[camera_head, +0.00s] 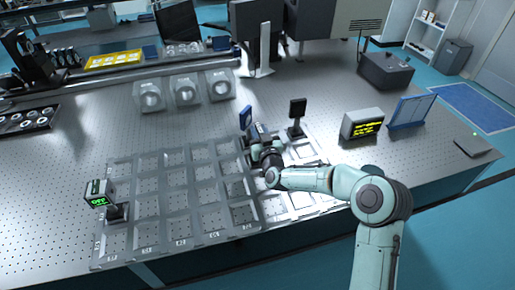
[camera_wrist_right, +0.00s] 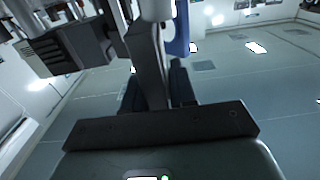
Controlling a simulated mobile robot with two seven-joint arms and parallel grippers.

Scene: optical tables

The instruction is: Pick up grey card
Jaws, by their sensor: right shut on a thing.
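My right gripper (camera_head: 258,132) is over the grid tray, at its back edge. In the right wrist view its dark fingers (camera_wrist_right: 155,88) are shut on a grey upright piece (camera_wrist_right: 150,65); I cannot tell for sure that this is the grey card. A small blue panel (camera_head: 245,117) stands just left of the gripper, and a blue piece (camera_wrist_right: 178,30) shows close by in the wrist view. A dark square card on a stand (camera_head: 297,108) is just right of the gripper, apart from it. My left gripper is out of view.
The grid tray (camera_head: 175,262) fills the front of the perforated table. A display box (camera_head: 103,193) stands at its left. Several pale lens blocks (camera_head: 185,90) are behind. A yellow-text box (camera_head: 362,123) and a blue-framed panel (camera_head: 411,111) stand at right.

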